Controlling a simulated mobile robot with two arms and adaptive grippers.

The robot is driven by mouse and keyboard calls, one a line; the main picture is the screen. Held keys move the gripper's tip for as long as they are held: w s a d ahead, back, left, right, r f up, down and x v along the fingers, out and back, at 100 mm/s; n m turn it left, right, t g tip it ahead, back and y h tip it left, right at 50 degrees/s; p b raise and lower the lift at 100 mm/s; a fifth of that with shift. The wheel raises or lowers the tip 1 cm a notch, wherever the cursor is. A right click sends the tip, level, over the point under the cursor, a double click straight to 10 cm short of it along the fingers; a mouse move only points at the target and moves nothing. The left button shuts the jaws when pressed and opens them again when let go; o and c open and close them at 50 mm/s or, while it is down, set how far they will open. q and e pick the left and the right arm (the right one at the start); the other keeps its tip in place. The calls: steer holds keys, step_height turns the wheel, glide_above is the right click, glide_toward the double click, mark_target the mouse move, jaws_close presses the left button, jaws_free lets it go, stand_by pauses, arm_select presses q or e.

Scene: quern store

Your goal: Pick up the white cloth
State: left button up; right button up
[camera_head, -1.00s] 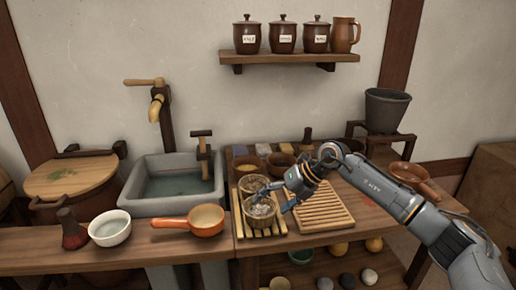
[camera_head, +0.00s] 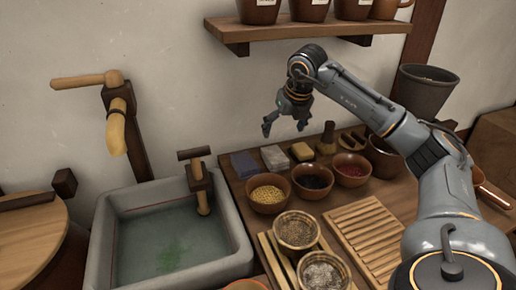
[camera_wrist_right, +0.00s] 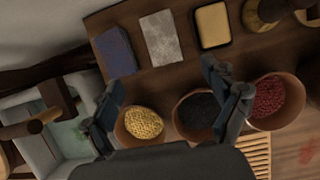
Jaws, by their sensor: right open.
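The white cloth (camera_head: 275,158) is a small, pale grey-white folded rectangle lying flat at the back of the wooden counter. It lies between a blue-grey cloth (camera_head: 244,164) and a yellow block (camera_head: 301,152). My right gripper (camera_head: 284,126) is open and empty, with its fingers pointing down, above the cloth and apart from it. In the right wrist view the white cloth (camera_wrist_right: 161,38) shows whole, beyond the gap between the two spread fingers (camera_wrist_right: 163,80). My left gripper is not in view.
Bowls of yellow grain (camera_head: 267,193), dark grain (camera_head: 312,181) and red grain (camera_head: 351,170) stand just in front of the cloths. A stone sink (camera_head: 233,237) is at left. A brush (camera_head: 328,140) stands at right. A shelf (camera_head: 300,27) with jars hangs above.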

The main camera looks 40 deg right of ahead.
glide_above(275, 155)
steer(key=s, duration=0.2)
steer(key=f, duration=0.4)
steer(key=f+b, duration=0.1)
steer(key=f, duration=0.1)
steer(key=shift+s+a+f, duration=0.1)
steer(key=shift+a+f, duration=0.25)
steer(key=shift+f, duration=0.05)
steer(key=x, duration=0.5)
steer(key=shift+d+f, duration=0.1)
steer(key=shift+f, duration=0.2)
steer(key=shift+w+f, duration=0.25)
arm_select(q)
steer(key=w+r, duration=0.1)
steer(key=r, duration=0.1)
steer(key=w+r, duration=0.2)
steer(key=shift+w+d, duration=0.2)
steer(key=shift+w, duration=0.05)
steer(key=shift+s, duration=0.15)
arm_select(e)
steer(key=shift+f, duration=0.15)
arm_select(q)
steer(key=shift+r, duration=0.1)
arm_select(e)
steer(key=c, duration=1.2)
